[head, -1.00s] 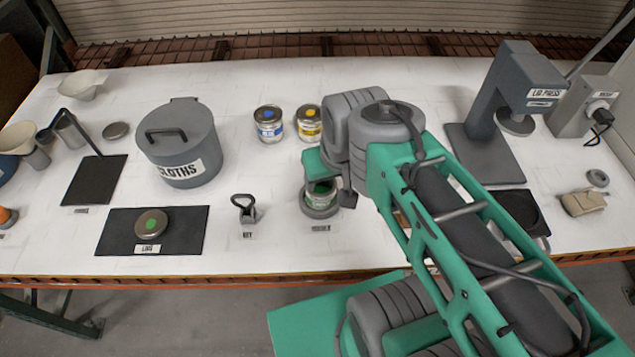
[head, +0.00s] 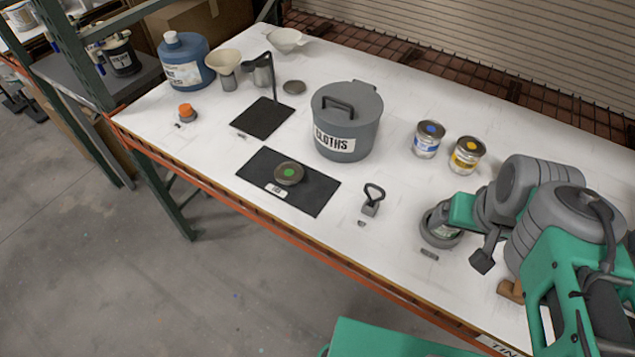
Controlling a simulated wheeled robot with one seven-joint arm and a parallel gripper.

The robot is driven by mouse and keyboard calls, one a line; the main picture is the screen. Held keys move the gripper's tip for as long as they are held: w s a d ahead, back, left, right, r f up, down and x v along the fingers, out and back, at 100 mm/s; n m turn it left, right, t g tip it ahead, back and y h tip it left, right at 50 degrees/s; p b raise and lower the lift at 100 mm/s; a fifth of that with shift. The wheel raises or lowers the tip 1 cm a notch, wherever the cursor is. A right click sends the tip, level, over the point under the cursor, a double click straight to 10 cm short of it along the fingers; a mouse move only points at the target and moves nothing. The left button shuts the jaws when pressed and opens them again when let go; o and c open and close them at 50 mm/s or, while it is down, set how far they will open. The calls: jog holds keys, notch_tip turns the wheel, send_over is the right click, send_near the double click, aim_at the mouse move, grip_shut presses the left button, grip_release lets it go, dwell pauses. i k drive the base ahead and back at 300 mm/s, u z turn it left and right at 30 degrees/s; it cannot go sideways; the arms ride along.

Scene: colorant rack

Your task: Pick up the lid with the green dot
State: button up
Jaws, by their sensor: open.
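The lid with the green dot (head: 288,173) is a round grey metal lid. It lies flat on a black mat (head: 317,192) left of the table's middle, behind a small white label. My arm partly hides the can and holder, and I cannot tell whether the fingers touch the can.
A grey CLOTHS bin (head: 346,135) stands behind the mat. Blue-dot (head: 429,140) and yellow-dot (head: 467,156) cans stand behind. A stand on a black base (head: 262,118) is at left. The mat's front lies near the table edge.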

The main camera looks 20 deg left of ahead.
aim_at(287, 173)
jog(key=k, duration=0.8)
jog(key=z, duration=0.85)
jog(key=i, duration=0.6)
jog(key=u, duration=2)
jog(key=i, duration=0.45)
jog(key=u, duration=0.65)
jog(key=k, duration=0.45)
jog(key=u, duration=1.05)
jog(key=i, duration=1.05)
jog(key=z, duration=0.05)
